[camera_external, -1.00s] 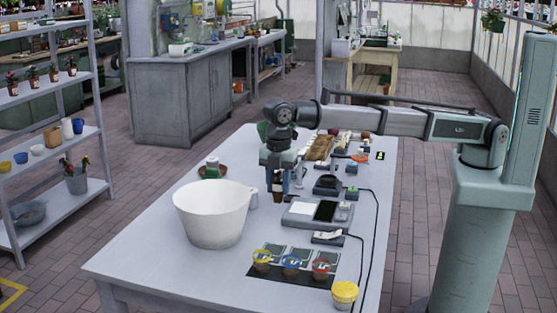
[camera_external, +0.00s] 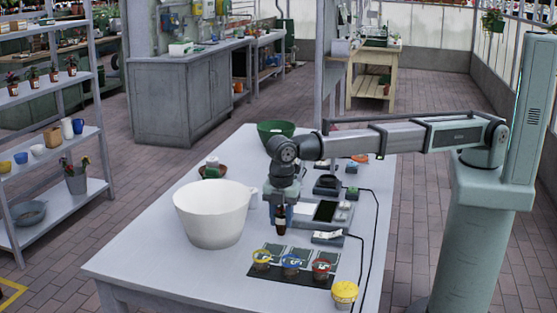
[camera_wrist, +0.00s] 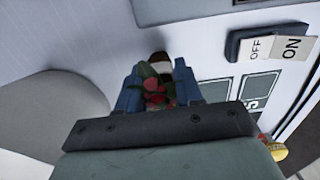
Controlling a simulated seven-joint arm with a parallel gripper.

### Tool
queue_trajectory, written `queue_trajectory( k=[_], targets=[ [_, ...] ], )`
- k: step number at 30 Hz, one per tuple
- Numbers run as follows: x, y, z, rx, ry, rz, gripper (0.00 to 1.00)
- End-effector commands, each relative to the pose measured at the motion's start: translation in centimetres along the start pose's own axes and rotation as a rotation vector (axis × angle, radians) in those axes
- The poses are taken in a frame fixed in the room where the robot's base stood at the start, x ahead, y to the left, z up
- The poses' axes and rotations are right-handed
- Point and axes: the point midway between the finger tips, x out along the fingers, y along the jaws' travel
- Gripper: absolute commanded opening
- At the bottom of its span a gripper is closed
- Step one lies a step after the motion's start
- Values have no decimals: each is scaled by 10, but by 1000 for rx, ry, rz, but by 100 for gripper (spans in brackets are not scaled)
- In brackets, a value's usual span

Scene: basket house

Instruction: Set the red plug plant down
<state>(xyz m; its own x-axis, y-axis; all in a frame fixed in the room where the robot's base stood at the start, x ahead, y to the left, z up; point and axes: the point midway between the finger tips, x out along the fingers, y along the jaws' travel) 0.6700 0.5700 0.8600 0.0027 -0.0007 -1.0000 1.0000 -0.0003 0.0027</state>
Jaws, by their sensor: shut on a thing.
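The red plug plant (camera_wrist: 156,88) shows in the wrist view as red blooms and green leaves between the two blue fingers of my gripper (camera_wrist: 158,82). In the external view my gripper (camera_external: 280,208) points down over the table, between the white tub and the scale, shut on the plant's small dark brown plug (camera_external: 280,226). The plug seems to hang near the tabletop; I cannot tell whether it touches.
A large white tub (camera_external: 212,215) stands left of my gripper. A scale (camera_external: 322,212) is right of it, with an ON/OFF switch block (camera_external: 328,237) in front. A yellow-lidded jar (camera_external: 344,294) and cables lie at the right edge. The table's front left is clear.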

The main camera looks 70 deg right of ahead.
Motion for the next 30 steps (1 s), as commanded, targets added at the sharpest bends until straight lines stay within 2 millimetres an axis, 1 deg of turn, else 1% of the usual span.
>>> queue_trajectory(
  k=[12,13,18,21,30],
  targets=[
    [5,0,0,0,1,1,7],
    [5,0,0,0,1,1,36],
    [5,0,0,0,1,1,53],
    [5,0,0,0,1,1,61],
    [2,0,0,0,1,1,61]
  ],
)
